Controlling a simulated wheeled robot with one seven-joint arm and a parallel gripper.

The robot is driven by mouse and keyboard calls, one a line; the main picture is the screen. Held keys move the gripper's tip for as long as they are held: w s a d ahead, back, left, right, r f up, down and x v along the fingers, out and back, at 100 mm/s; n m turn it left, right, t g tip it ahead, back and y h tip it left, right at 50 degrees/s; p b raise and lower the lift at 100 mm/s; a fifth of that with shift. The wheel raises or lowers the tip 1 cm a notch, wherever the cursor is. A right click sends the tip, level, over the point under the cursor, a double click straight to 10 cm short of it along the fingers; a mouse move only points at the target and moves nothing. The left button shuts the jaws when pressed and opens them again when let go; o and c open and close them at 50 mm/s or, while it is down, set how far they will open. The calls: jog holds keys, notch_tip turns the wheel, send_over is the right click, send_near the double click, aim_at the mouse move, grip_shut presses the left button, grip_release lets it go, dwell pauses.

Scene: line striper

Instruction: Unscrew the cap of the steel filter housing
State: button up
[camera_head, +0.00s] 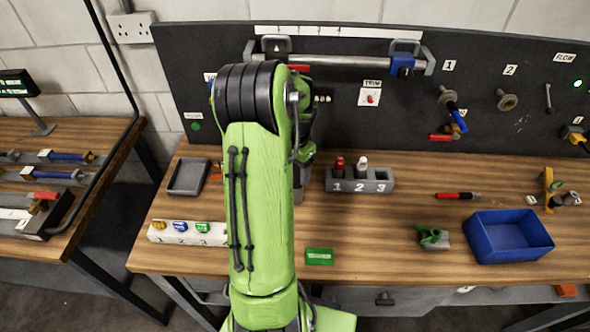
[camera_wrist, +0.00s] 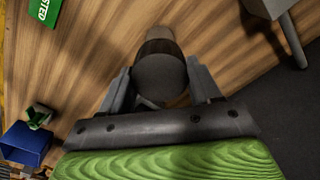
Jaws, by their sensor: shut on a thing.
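The steel filter housing stands on the wooden bench, seen end-on in the wrist view. Its round grey cap (camera_wrist: 160,80) faces my camera, and a paler part of the housing body (camera_wrist: 160,42) shows beyond it. My gripper (camera_wrist: 158,72) is shut on the cap, with one finger on each side. In the head view my green arm hides the gripper and nearly all of the housing. Whether the cap has turned or loosened cannot be told.
On the bench are a numbered holder (camera_head: 343,186), a grey tray (camera_head: 188,177), a white numbered block (camera_head: 165,233), a green card (camera_head: 319,257), a green clamp-like piece (camera_head: 432,237) and a blue bin (camera_head: 483,238). The dark panel (camera_head: 215,48) stands behind.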

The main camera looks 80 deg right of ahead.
jog(key=n, duration=0.5)
dwell(0.3)
jog(key=n+b, duration=0.1)
jog(key=n, duration=0.3)
jog(key=shift+n, duration=0.3)
jog(key=o, duration=1.2)
jog(key=shift+c, duration=0.4)
